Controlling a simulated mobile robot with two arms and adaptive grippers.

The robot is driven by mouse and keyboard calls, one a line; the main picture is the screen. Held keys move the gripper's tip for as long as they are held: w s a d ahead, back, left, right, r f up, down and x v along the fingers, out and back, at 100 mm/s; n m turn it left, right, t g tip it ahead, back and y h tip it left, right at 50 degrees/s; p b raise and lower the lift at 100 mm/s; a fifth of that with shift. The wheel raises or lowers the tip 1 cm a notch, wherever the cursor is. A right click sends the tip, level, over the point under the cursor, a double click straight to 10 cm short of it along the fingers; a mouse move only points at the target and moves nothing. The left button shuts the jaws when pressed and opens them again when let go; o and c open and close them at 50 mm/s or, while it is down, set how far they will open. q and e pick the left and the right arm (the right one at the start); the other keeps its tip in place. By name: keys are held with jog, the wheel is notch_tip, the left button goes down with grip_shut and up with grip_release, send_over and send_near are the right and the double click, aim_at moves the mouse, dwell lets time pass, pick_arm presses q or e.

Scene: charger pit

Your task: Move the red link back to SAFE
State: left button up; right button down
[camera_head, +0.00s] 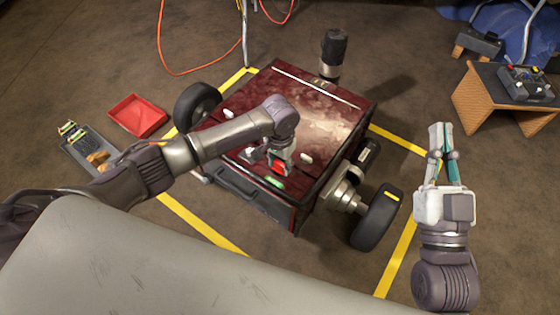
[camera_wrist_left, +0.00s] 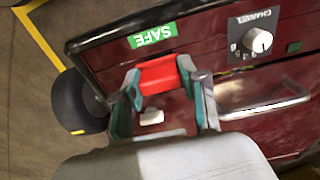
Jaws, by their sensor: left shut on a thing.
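The red link (camera_wrist_left: 158,76) is a small red block between the fingers of my left gripper (camera_wrist_left: 163,95), at the top of the dark red machine. My left gripper is shut on it; in the head view the red link (camera_head: 279,167) shows just below the wrist, partly covered by the fingers. The green SAFE label (camera_wrist_left: 152,35) lies on the machine's edge beside the link, a short way off in the left wrist view. It also shows in the head view (camera_head: 274,181). My right gripper (camera_head: 440,128) is in the air right of the machine, apart from everything; its finger gap is unclear.
The red machine (camera_head: 330,110) stands on wheels inside a yellow floor outline (camera_head: 205,222). A channel knob (camera_wrist_left: 260,40) and a metal handle (camera_wrist_left: 265,105) are near the link. A red tray (camera_head: 137,116) and a grey tray (camera_head: 88,148) lie left; a small table (camera_head: 480,108) stands right.

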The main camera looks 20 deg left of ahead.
pick_arm(q)
jog(key=shift+f, duration=0.6)
pick_arm(e)
jog(key=shift+s+r, duration=0.1)
dwell(0.3)
pick_arm(q)
jog(key=shift+f, duration=0.85)
pick_arm(e)
jog(key=shift+s+r+t, duration=0.2)
jog(key=shift+r+t, duration=0.25)
jog(key=shift+t, duration=0.05)
pick_arm(q)
jog(key=o, duration=1.2)
pick_arm(e)
jog(key=shift+r, duration=0.1)
pick_arm(q)
notch_tip(320, 180, up, 12)
jog(key=shift+r, duration=0.1)
